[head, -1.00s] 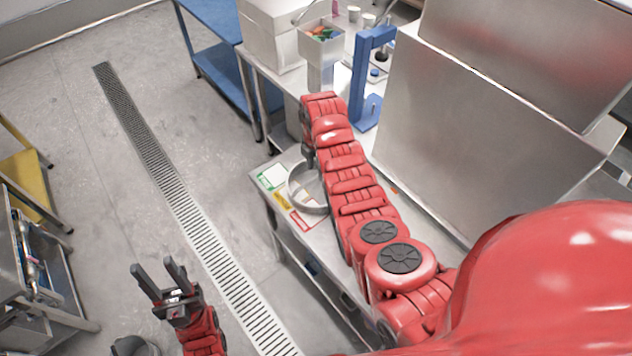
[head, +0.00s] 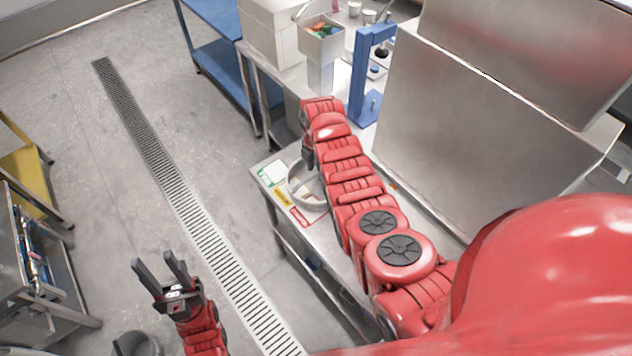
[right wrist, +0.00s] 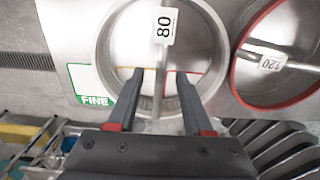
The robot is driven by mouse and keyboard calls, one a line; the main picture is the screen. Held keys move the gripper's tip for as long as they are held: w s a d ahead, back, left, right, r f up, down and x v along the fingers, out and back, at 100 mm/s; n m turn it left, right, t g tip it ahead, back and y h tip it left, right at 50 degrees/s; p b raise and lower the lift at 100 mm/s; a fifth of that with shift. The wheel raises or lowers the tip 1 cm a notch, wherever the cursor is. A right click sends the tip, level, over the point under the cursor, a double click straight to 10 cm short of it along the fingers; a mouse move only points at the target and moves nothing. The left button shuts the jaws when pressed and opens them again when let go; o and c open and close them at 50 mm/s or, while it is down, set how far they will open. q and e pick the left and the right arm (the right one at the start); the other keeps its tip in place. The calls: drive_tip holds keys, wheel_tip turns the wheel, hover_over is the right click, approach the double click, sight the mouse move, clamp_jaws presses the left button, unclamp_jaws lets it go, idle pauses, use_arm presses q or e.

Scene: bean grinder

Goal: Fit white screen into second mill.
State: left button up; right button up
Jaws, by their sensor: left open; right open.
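A pale round screen (right wrist: 102,58) with a tag reading 80 and a bar across it fills the middle of the right wrist view. In the head view a pale ring (head: 292,188) lies on the metal bench, partly hidden by my right arm. My right gripper (right wrist: 159,73) is open, its fingers over the screen on either side of the bar; I cannot tell whether they touch it. A red-rimmed screen (right wrist: 236,72) tagged 120 lies to its right. My left gripper (head: 161,266) is open and empty over the floor. I cannot identify the second mill.
A green FINE card (right wrist: 90,86) lies beside the pale screen, and a red card (head: 302,217) marks the bench near its edge. A blue stand (head: 361,75) and a bin of coloured pieces (head: 321,42) stand farther back. A large steel box (head: 450,130) bounds the right side.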

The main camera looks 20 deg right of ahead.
drive_tip(key=shift+f, duration=0.2)
idle(0.4)
clamp_jaws()
idle(1.2)
